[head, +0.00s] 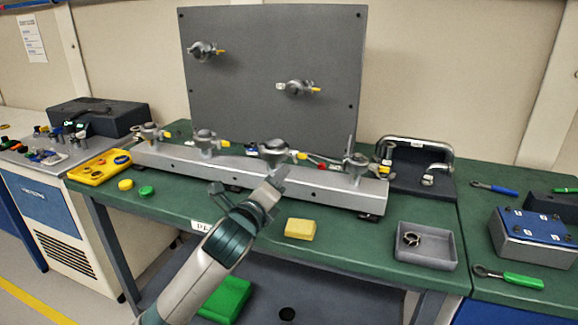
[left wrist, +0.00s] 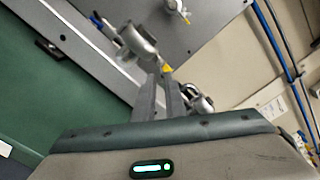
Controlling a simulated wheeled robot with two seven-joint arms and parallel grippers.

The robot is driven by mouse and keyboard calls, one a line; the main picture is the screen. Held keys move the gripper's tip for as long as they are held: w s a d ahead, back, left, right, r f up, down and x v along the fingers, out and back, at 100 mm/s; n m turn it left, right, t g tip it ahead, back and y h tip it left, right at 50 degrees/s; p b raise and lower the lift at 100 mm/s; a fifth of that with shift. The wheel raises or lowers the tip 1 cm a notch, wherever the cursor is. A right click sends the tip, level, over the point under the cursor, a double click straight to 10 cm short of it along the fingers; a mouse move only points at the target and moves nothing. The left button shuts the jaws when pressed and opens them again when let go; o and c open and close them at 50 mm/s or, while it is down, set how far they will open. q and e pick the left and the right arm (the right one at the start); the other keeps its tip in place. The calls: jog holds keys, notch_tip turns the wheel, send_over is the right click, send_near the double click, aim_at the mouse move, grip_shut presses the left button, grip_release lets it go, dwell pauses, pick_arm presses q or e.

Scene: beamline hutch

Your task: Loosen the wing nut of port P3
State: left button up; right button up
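The grey manifold rail (head: 240,172) carries a row of ports with metal clamps and yellow-tipped wing nuts. No port label is readable, so I cannot confirm which is P3. My left gripper (head: 276,180) is just in front of and below the third clamp from the left (head: 274,148). In the left wrist view its two fingers (left wrist: 163,78) are close together with a narrow gap. A clamp (left wrist: 137,42) is just beyond the fingertips, and a yellow tip (left wrist: 167,69) shows at them. Whether they touch or grip it is unclear. My right gripper is out of view.
An upright grey panel (head: 270,90) with two more clamps stands behind the rail. A yellow block (head: 300,229) and a grey tray (head: 425,260) with a ring-like part are on the green bench in front. A yellow tray (head: 100,174) is at left.

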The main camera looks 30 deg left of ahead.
aim_at(292, 157)
pick_arm(q)
jog(key=x, duration=0.7)
jog(key=shift+w, duration=0.1)
grip_shut()
jog(key=shift+p, duration=0.35)
